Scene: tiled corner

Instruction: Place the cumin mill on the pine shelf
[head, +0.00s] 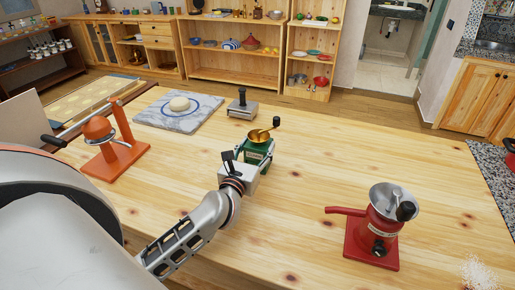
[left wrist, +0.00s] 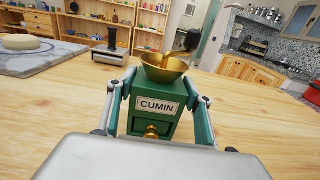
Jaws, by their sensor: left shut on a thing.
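The cumin mill (head: 258,150) is a green box with a brass bowl and a crank on top, upright on the wooden table (head: 310,200). In the left wrist view the mill (left wrist: 157,121) shows its CUMIN label and a brass drawer knob. My left gripper (head: 253,158) is shut on the mill, with one finger on each side of the green body; the fingers also show in the left wrist view (left wrist: 158,110). The pine shelf (head: 235,50) stands across the room at the back, with pots and bowls on its boards. My right gripper is not in view.
A red mill (head: 376,228) stands on the table at the right. An orange press (head: 114,150) stands at the left. A marble slab (head: 178,111) with dough and a metal tamper-like tool (head: 242,105) lie behind the cumin mill. The table between the two mills is clear.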

